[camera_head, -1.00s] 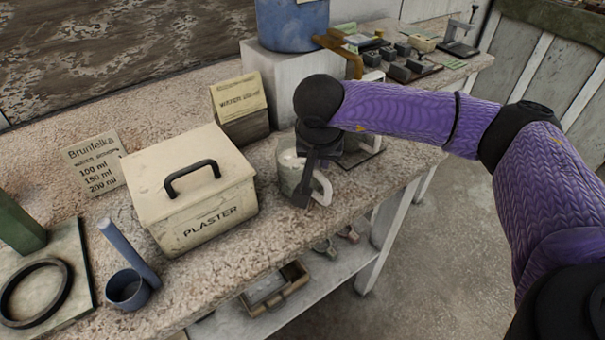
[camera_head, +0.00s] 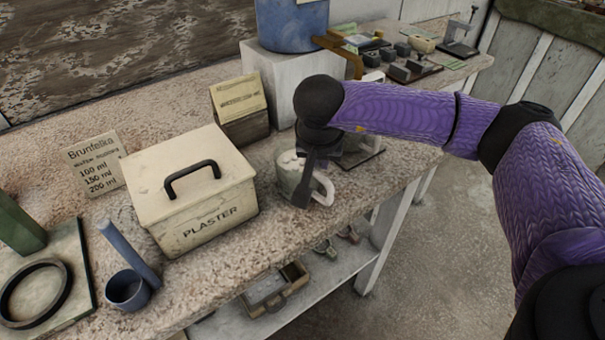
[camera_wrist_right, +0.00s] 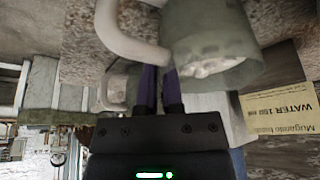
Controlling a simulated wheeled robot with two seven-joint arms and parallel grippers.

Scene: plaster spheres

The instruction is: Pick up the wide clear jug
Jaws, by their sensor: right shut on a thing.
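The wide clear jug (camera_head: 288,182) is a greyish see-through cup with a pale handle (camera_head: 329,190) and whitish lumps inside. It is at the bench's front edge, right of the plaster box, roughly upright. My right gripper (camera_head: 304,193) comes down over its handle side and is shut on the jug, seemingly at the handle. In the right wrist view the jug (camera_wrist_right: 225,45) and its looped handle (camera_wrist_right: 125,38) lie just beyond the two purple fingers (camera_wrist_right: 160,72). The exact grip is partly hidden, and I cannot tell whether the jug's base touches the bench. My left gripper is out of view.
The cream plaster box (camera_head: 205,212) stands close to the left. A brown box with a paper label (camera_head: 237,97) and a pale block (camera_head: 262,72) under a blue bucket (camera_head: 292,22) are behind. A blue scoop (camera_head: 127,289) lies at left. Floor is clear at right.

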